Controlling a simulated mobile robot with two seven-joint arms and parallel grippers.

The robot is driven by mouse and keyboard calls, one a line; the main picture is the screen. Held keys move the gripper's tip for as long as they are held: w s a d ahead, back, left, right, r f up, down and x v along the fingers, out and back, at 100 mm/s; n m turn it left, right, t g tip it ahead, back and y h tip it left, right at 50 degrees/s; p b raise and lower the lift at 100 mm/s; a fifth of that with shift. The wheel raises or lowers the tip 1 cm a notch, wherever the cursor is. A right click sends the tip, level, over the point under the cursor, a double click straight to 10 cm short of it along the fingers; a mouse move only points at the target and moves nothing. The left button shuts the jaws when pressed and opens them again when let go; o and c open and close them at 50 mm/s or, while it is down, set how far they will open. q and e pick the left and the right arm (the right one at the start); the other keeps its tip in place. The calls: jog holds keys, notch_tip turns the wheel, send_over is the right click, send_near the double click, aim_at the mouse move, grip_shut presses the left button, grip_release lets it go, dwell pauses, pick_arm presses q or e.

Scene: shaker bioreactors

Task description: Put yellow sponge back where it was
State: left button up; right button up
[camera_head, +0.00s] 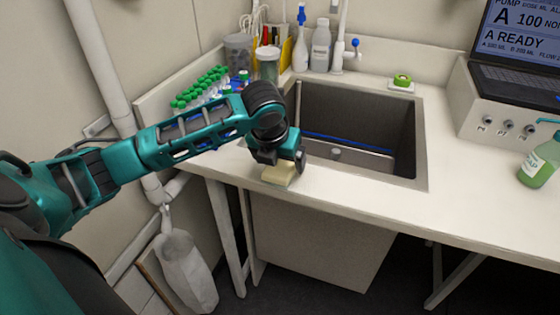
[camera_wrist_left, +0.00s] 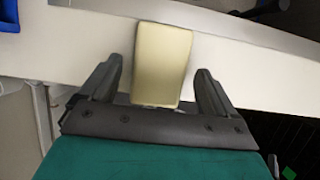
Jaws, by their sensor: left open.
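The pale yellow sponge (camera_head: 278,175) lies on the narrow strip of white counter in front of the sink, near its left front corner. In the left wrist view the sponge (camera_wrist_left: 163,62) sits between the two fingers, with a gap on each side. My left gripper (camera_head: 280,168) is over the sponge, pointing down; it also shows in the left wrist view (camera_wrist_left: 158,85) with its fingers apart. The far part of the sponge is partly hidden by the gripper in the head view. My right gripper is not in view.
The sink (camera_head: 345,120) opens right behind the sponge. Green-capped tubes (camera_head: 200,90) and jars stand left of it. Bottles (camera_head: 320,45) stand behind it. A small green-and-yellow item (camera_head: 402,80) sits on a white pad. A green-liquid bottle (camera_head: 541,163) stands at right.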

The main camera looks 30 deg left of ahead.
pick_arm(q)
jog(key=v, duration=1.1)
jog(key=shift+s+d, duration=0.1)
jog(key=shift+s, duration=0.05)
jog(key=s+d+f+n+h, duration=0.1)
jog(key=s+d+f+n, duration=0.35)
jog(key=f+n, duration=0.2)
jog(key=s+d+f+n+h, duration=0.2)
jog(key=s+d+f+n, duration=0.1)
jog(key=d+f+n, duration=0.4)
jog(key=s+a+f+n+y, duration=0.1)
jog(key=s+a+f+n, duration=0.15)
jog(key=s+n, duration=0.5)
jog(key=s+a+f+n+y, duration=0.1)
jog(key=s+f+n, duration=0.3)
jog(key=n, duration=0.7)
jog(key=w+d+f+m+t+h, duration=0.1)
jog(key=w+d+f+t+h, duration=0.1)
jog(key=w+f+t, duration=0.4)
jog(key=shift+w+d+f+t, duration=0.3)
jog(key=shift+d+f, duration=0.25)
jog(key=shift+f, duration=0.3)
